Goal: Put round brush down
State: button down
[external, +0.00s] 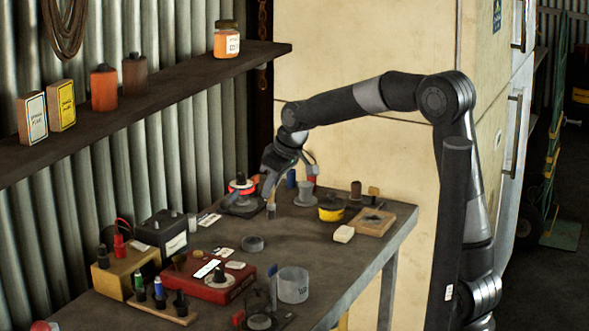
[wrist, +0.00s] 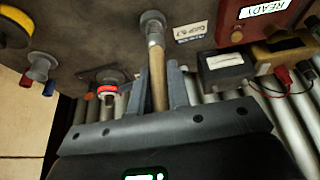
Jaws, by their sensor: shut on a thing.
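The round brush is held in my gripper (wrist: 157,88). In the wrist view its wooden handle (wrist: 157,72) runs between the two fingers, and its round grey head (wrist: 153,22) points away from my palm. In the external view my gripper (external: 271,186) is over the back part of the workbench (external: 220,234), and the brush head (external: 271,208) hangs below the fingers. The brush looks roughly upright there. I cannot tell whether its tip touches the bench top.
A red-ringed round device (external: 241,188) stands just left of my gripper. A grey spool-like piece (external: 305,194) and a yellow round container (external: 331,208) stand to the right. A red box (external: 208,283) is nearer the front. A shelf (external: 150,105) runs above the bench at left.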

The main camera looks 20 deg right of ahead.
jog(key=shift+s+a+f, duration=0.2)
jog(key=shift+a+f, duration=1.5)
jog(key=shift+s+a+f, duration=0.15)
jog(key=shift+a+f, duration=1.55)
jog(key=shift+s+a+f, duration=0.2)
jog(key=shift+a+f, duration=1.5)
jog(key=shift+f, duration=0.1)
jog(key=c, duration=1.4)
grip_release()
jog(key=shift+o, duration=0.2)
jog(key=v, duration=1.2)
